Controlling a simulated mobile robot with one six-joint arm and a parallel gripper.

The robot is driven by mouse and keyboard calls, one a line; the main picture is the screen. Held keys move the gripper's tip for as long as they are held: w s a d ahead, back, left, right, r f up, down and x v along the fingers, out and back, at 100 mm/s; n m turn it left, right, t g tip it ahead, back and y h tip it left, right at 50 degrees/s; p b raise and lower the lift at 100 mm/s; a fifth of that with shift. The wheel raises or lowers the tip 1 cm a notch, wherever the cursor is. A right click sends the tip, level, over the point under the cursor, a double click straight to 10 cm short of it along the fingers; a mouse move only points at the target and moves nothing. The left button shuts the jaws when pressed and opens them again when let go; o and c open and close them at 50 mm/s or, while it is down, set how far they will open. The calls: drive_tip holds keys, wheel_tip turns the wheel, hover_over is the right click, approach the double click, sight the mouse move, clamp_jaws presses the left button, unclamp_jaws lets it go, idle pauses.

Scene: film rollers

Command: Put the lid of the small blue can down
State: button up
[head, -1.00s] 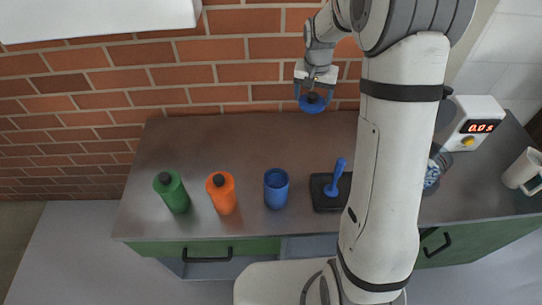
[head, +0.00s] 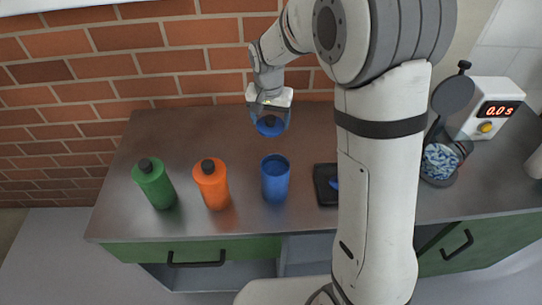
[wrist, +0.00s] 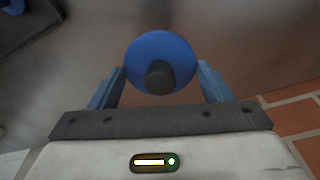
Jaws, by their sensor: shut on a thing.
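The blue lid (head: 270,126) with its dark knob is held by my gripper (head: 270,118) behind the can, near the back of the counter. In the wrist view the round lid (wrist: 161,50) sits between the blue fingers of my gripper (wrist: 160,78), knob facing the camera. Whether the lid touches the counter cannot be told. The small blue can (head: 275,182) stands upright and open-topped on the counter, in front of the lid and apart from it.
A green bottle (head: 155,186) and an orange bottle (head: 212,187) stand left of the can. A black tray (head: 325,186) lies right of it, partly hidden by my arm. A timer (head: 494,110) stands at the right. The counter's back left (head: 190,135) is clear.

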sight(270, 122)
wheel_tip(270, 122, down, 10)
drive_tip(key=shift+r, duration=0.1)
drive_tip(key=o, duration=1)
drive_tip(key=r, duration=0.7)
drive_tip(key=s+r, duration=0.1)
drive_tip(key=r, duration=0.3)
drive_tip(key=shift+s+a+r, duration=0.1)
drive_tip(key=shift+a, duration=0.15)
drive_tip(key=shift+s+d+r, duration=0.1)
drive_tip(key=shift+s+r, duration=0.1)
drive_tip(key=shift+r, duration=0.4)
drive_tip(key=s+d+r+n, duration=0.1)
drive_tip(key=s+d, duration=0.3)
drive_tip(key=s, duration=0.3)
drive_tip(key=s+d+r+n, duration=0.1)
drive_tip(key=s+d, duration=0.3)
drive_tip(key=s, duration=0.4)
drive_tip(key=s+d+r+n+t, duration=0.1)
drive_tip(key=s+d+r, duration=0.2)
drive_tip(key=s, duration=0.5)
drive_tip(key=shift+d+r, duration=0.2)
drive_tip(key=shift+d, duration=0.2)
